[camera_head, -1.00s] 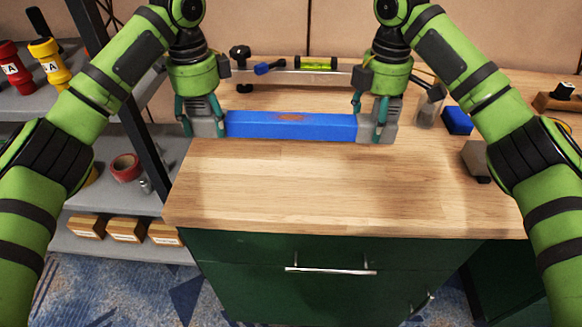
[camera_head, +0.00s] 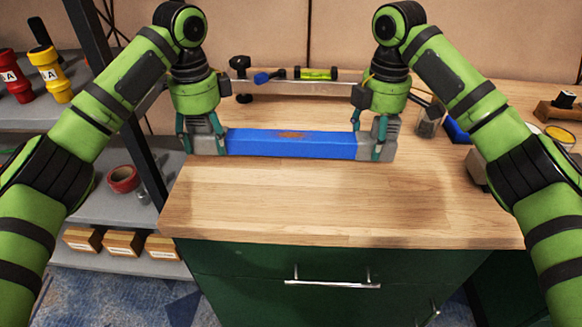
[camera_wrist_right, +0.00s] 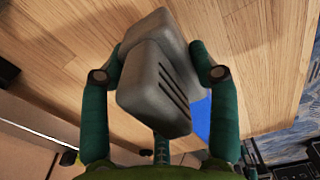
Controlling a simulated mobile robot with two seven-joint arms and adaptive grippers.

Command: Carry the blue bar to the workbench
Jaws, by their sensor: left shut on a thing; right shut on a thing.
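The blue bar (camera_head: 291,144) lies level between my two grippers, over the wooden top of the workbench (camera_head: 330,200). It has a brownish patch on top and grey blocks at both ends. My left gripper (camera_head: 203,142) is shut on the bar's left end. My right gripper (camera_head: 377,144) is shut on its right end. In the right wrist view, the fingers of my right gripper (camera_wrist_right: 158,85) close around the grey end block, and a sliver of the blue bar (camera_wrist_right: 201,118) shows beside it. Whether the bar touches the worktop cannot be told.
A rail with a green level (camera_head: 316,74) and a black knob lies behind the bar. A blue block (camera_head: 457,131) and a dark-lidded jar (camera_head: 429,122) stand right. A shelf with a red tape roll (camera_head: 123,179) is left. The front worktop is clear.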

